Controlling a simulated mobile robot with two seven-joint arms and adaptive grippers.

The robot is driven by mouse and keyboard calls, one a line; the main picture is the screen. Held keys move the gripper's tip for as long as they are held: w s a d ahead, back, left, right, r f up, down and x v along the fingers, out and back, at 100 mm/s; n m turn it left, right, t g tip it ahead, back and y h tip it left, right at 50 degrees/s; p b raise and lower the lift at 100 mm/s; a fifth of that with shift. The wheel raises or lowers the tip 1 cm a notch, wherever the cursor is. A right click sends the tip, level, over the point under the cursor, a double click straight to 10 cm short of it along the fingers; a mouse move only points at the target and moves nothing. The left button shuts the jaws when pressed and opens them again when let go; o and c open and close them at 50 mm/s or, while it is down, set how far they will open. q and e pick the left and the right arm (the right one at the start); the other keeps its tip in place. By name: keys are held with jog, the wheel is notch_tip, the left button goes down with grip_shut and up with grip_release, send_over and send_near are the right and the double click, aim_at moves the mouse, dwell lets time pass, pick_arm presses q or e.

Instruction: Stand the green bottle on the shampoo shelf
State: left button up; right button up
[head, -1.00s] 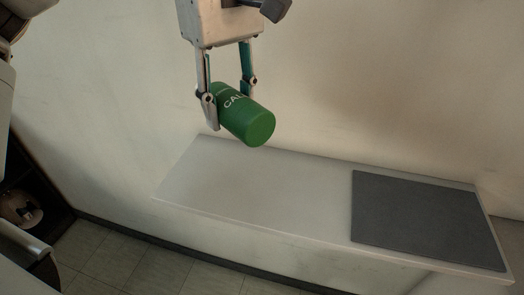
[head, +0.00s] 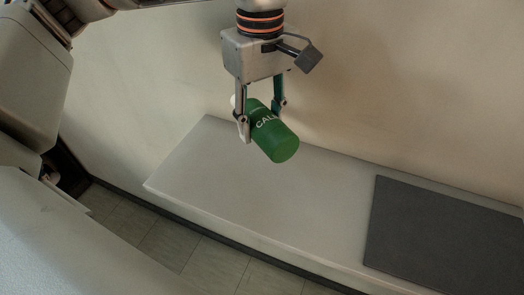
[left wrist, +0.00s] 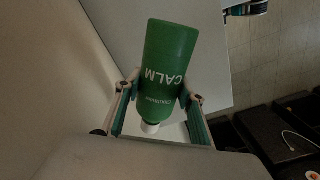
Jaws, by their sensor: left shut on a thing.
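The green bottle (head: 272,135) has white lettering and a white cap. My left gripper (head: 260,119) is shut on it, with one finger on each side. The bottle is tilted, its flat base toward the camera and lower right. In the left wrist view the bottle (left wrist: 168,75) lies between the fingertips of the gripper (left wrist: 162,95), with the white cap toward the palm. A pale wall shelf (head: 270,200) lies below the bottle, which looks apart from it. My right gripper is not in view.
A dark grey mat (head: 445,240) covers the right part of the shelf. The left and middle of the shelf are bare. The wall (head: 400,90) rises right behind it. Tiled floor (head: 190,255) shows below the shelf's front edge.

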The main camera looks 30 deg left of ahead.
aim_at(261, 163)
pick_arm(q)
notch_tip(261, 163, down, 4)
jog(key=shift+r, duration=0.1)
notch_tip(261, 163, down, 4)
jog(key=shift+f+b, duration=0.15)
jog(key=shift+b, duration=0.25)
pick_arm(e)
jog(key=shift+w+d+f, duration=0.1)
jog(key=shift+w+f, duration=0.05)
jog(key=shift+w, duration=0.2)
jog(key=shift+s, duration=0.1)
pick_arm(q)
jog(key=o, duration=1.3)
jog(key=shift+f, duration=0.1)
jog(key=shift+o, duration=0.2)
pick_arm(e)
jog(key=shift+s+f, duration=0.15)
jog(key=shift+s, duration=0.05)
